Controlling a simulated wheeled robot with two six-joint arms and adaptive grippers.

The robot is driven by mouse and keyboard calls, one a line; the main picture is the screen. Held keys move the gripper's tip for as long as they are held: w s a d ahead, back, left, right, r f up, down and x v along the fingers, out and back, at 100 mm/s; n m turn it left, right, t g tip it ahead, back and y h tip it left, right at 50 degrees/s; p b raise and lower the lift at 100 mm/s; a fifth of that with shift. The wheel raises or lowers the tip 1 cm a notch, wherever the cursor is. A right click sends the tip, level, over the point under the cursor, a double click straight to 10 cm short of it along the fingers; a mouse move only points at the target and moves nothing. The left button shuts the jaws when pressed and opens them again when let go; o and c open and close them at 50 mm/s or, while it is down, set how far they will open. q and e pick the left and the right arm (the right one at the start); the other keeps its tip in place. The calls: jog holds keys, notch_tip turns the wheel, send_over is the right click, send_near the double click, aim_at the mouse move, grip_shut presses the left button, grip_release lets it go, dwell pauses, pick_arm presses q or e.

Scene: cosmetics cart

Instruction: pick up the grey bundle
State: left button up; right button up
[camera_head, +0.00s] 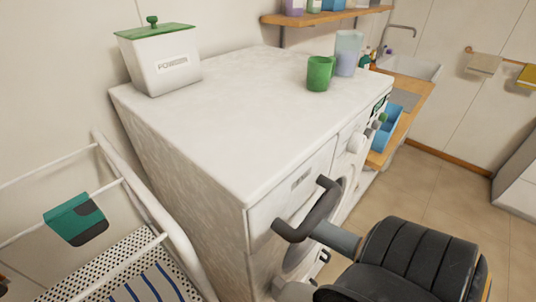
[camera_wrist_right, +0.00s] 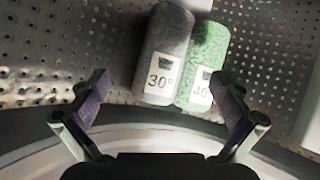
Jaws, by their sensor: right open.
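In the right wrist view the grey bundle (camera_wrist_right: 164,52) is a rolled grey cylinder with a white label reading 30°. It lies inside a perforated metal drum (camera_wrist_right: 75,45). A green bundle (camera_wrist_right: 206,60) labelled 40° lies against its right side. My right gripper (camera_wrist_right: 165,92) is open, with one finger left of the grey bundle and the other just right of the green bundle's lower end. Nothing is held; the fingers appear nearer the camera than the bundles. In the head view the bundles and my right gripper's fingers are hidden. My left gripper is not in view.
The drum's pale rim (camera_wrist_right: 130,138) curves just below the fingers. The washing machine (camera_head: 210,130) carries a powder box (camera_head: 165,70), a green cup (camera_head: 319,74) and a clear container (camera_head: 347,52). A drying rack (camera_head: 150,205) with a teal cloth (camera_head: 72,222) stands left.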

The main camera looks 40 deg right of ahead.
jog(key=shift+w+d+f, duration=0.1)
jog(key=shift+w+f, duration=0.2)
jog(key=shift+f, duration=0.35)
jog(key=shift+w+f, duration=0.15)
jog(key=x, duration=0.1)
jog(key=b+x, duration=0.1)
jog(key=x, duration=0.1)
jog(key=b+x, duration=0.1)
jog(key=shift+d+f, duration=0.3)
jog(key=shift+f, duration=0.3)
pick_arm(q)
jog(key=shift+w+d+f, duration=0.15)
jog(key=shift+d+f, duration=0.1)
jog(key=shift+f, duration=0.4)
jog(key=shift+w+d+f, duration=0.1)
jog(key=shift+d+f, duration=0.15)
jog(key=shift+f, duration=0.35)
pick_arm(e)
jog(key=shift+s+a, duration=0.1)
jog(key=shift+s, duration=0.15)
jog(key=c, duration=1.1)
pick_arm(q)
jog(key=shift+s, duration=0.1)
pick_arm(e)
jog(key=c, duration=0.4)
